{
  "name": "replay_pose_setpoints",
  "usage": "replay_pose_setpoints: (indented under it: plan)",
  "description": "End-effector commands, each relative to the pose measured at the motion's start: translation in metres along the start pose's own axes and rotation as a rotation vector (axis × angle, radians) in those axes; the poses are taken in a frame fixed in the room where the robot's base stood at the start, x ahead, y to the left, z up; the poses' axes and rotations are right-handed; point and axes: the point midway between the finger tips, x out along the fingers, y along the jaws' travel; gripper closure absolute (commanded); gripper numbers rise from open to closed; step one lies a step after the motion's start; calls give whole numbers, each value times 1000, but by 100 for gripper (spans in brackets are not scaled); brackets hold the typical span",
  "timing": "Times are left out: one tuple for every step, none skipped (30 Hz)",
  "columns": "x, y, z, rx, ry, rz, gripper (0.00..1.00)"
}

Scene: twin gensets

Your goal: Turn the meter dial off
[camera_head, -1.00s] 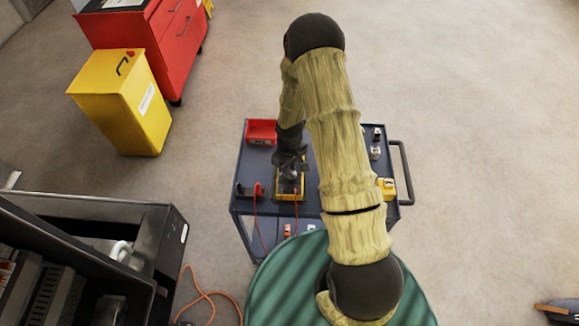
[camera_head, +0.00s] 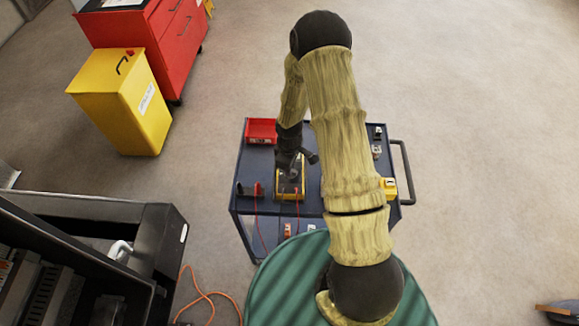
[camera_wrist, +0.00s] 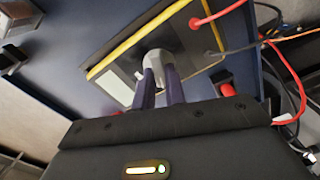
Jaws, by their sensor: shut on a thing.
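The yellow-edged meter (camera_head: 289,195) lies on the blue cart top in the head view, partly hidden by my gripper (camera_head: 289,172). In the wrist view the meter's dark face (camera_wrist: 195,50) fills the upper middle. Its round grey dial (camera_wrist: 160,62) sits between the fingertips of my gripper (camera_wrist: 160,78), which are shut on it. A pale display panel (camera_wrist: 116,91) shows left of the dial. Red leads run from the meter. The dial's marking and the setting it points to cannot be made out.
The blue cart (camera_head: 262,205) carries a red bin (camera_head: 261,131), a black holder with a red clip (camera_head: 250,189) and a small yellow box (camera_head: 388,188). A yellow bin (camera_head: 120,105) and red cabinet (camera_head: 165,40) stand to the left. An orange cable (camera_head: 205,295) lies on the floor.

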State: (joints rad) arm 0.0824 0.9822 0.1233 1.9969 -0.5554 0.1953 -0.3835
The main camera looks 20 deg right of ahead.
Motion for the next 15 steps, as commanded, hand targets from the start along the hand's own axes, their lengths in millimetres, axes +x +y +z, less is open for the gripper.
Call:
replay_pose_setpoints:
  plan:
    - [0,0,0,-40,0,0,100]
    - [0,0,0,-65,0,0,100]
    - [0,0,0,-97,0,0,100]
    - [0,0,0,-122,0,1,100]
    - [0,0,0,-144,0,1,100]
    - [-1,0,0,-173,0,0,100]
    - [-1,0,0,-194,0,1,100]
    - [-1,0,0,-215,0,1,100]
    - [-1,-1,0,-238,1,1,100]
    - [-1,-1,0,-255,1,1,100]
    - [-1,-1,0,-270,1,1,100]
    - [-1,-1,0,-289,1,1,100]
    - [-1,-1,0,-302,1,1,100]
    - [-1,-1,0,-312,1,1,100]
    - [-1,-1,0,-323,1,1,100]
